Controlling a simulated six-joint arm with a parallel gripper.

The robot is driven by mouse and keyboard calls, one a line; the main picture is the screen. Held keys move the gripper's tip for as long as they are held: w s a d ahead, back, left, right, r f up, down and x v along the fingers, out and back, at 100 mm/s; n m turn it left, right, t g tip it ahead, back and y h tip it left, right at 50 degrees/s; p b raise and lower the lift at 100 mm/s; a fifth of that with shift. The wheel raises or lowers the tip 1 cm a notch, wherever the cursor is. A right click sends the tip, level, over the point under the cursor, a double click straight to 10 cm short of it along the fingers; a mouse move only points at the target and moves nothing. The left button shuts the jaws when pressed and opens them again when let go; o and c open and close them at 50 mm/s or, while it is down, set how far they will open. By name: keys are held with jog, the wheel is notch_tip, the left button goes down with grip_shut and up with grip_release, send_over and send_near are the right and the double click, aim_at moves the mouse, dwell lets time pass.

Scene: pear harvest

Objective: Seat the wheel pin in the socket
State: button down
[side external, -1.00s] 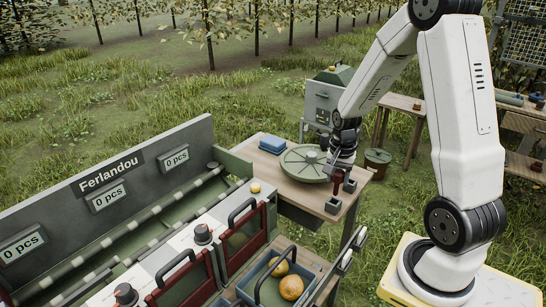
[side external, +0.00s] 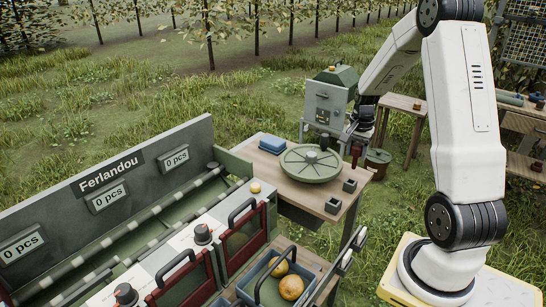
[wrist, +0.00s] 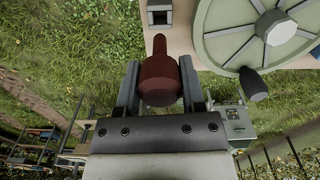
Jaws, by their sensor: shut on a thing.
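The wheel pin (wrist: 158,80) is dark red with a thick body and a narrower end. My gripper (wrist: 160,70) is shut on its thick body, with one finger on each side. In the side view my gripper (side external: 358,140) holds the pin (side external: 356,155) just beyond the right edge of the wooden table. Two dark square socket blocks, one nearer the front (side external: 333,205) and one further back (side external: 349,185), stand on the table, apart from the pin. One socket block (wrist: 160,14) shows in the wrist view beyond the pin's narrow end.
A green spoked wheel (side external: 311,164) with a dark knob lies on the table (side external: 290,192). A blue box (side external: 271,143) is at the table's back left.

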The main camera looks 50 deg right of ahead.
aim_at(355, 160)
jog(key=shift+f, duration=0.1)
jog(key=shift+f, duration=1.5)
jog(key=shift+f, duration=2.5)
dwell(1.9)
grip_release()
jog(key=shift+r, duration=0.15)
dwell(0.4)
jog(key=shift+r, duration=2.85)
